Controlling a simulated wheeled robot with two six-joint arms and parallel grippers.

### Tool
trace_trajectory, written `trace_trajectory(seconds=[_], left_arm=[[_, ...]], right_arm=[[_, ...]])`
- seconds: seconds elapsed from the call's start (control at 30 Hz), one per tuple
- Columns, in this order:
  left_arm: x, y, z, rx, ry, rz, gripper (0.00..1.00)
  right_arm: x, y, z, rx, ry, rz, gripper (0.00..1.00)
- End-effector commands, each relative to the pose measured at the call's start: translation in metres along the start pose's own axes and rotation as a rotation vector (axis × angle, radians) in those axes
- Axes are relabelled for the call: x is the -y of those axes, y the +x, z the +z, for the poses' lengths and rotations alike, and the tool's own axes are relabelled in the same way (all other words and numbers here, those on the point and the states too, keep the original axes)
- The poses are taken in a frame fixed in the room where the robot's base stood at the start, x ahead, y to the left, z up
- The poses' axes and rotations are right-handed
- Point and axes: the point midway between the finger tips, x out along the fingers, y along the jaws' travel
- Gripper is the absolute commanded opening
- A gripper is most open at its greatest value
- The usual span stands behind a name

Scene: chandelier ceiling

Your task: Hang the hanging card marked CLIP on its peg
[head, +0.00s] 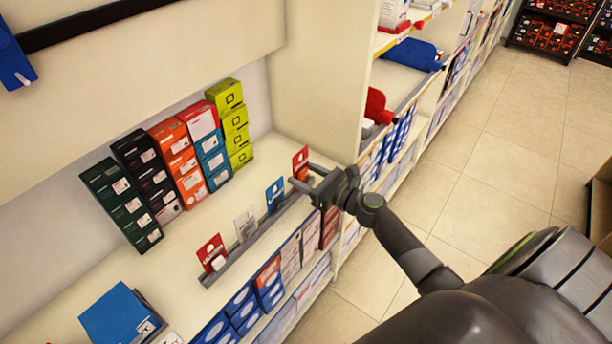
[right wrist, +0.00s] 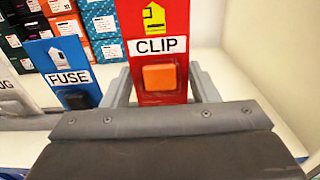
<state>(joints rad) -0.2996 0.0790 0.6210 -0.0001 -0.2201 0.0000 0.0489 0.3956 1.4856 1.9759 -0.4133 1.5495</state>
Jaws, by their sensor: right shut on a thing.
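The CLIP card is red with a yellow picture, a white CLIP label and an orange block; it fills the middle of the right wrist view (right wrist: 180,22). In the head view the red card (head: 300,156) is at the far right end of the row of cards. My right gripper (head: 304,177) is shut on it, with a finger at each side of the card in the right wrist view (right wrist: 163,88). The card looks upright; its lower edge is hidden by the gripper. I cannot make out its peg. My left gripper is not in view.
A grey rail (head: 234,262) on the shelf carries a blue FUSE card (head: 275,195), a white card (head: 245,223) and another red card (head: 211,252). Stacked boxes (head: 170,155) stand behind. A shelf wall (head: 325,80) rises close on the right. A blue card (head: 14,62) hangs at upper left.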

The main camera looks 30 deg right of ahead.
Motion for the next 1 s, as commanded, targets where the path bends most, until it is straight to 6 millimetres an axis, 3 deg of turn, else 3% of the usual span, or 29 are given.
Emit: trace_trajectory(seconds=[0.2,0.37,1.0], left_arm=[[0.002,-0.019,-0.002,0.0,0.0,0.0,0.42],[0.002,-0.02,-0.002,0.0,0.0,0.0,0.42],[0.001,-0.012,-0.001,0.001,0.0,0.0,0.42]], right_arm=[[0.0,-0.001,0.021,0.0,-0.001,0.0,0.41],[0.0,-0.004,0.021,-0.001,-0.001,0.0,0.41],[0.0,-0.079,0.03,-0.002,-0.002,0.0,0.41]])
